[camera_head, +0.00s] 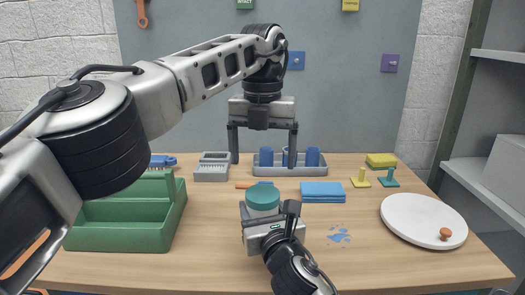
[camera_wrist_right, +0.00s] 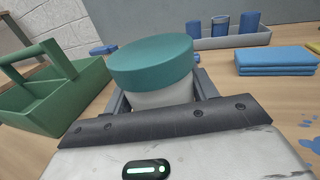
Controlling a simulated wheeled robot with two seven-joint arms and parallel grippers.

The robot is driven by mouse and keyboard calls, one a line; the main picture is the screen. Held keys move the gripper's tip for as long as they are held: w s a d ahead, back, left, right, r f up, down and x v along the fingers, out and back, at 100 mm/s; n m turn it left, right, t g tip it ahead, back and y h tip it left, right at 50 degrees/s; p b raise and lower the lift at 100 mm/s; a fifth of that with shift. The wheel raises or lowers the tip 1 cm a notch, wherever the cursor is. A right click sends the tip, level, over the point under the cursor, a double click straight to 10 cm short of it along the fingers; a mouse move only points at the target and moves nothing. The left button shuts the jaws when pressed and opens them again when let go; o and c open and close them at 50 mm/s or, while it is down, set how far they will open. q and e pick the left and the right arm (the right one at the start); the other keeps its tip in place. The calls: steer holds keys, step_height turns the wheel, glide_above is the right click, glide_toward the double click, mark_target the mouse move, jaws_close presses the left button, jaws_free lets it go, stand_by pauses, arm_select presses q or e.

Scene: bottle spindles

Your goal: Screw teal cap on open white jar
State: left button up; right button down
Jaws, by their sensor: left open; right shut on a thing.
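The white jar (camera_wrist_right: 165,95) stands between the fingers of my right gripper (camera_head: 262,212), which is shut on it. The teal cap (camera_head: 262,195) sits on top of the jar and covers its mouth; it also fills the upper middle of the right wrist view (camera_wrist_right: 152,60). I cannot tell whether its thread is engaged. My left gripper (camera_head: 262,153) is open and empty, with its fingers pointing down, above and behind the jar and apart from the cap.
A green carrier (camera_head: 120,238) stands at the left. Behind are a grey tray (camera_head: 292,171) with blue cylinders, a white slotted block (camera_head: 211,174) and folded blue cloths (camera_head: 321,190). A white plate (camera_head: 410,222) with an orange-brown knob lies right. A blue splash mark (camera_head: 339,235) is on the table.

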mark_target(262, 193)
arm_select(q)
steer(key=shift+r+n, duration=0.1)
steer(key=shift+n, duration=0.9)
steer(key=shift+f, duration=4)
steer(key=c, duration=1)
steer(key=m, duration=0.8)
steer(key=o, duration=1.1)
steer(key=shift+o, duration=0.2)
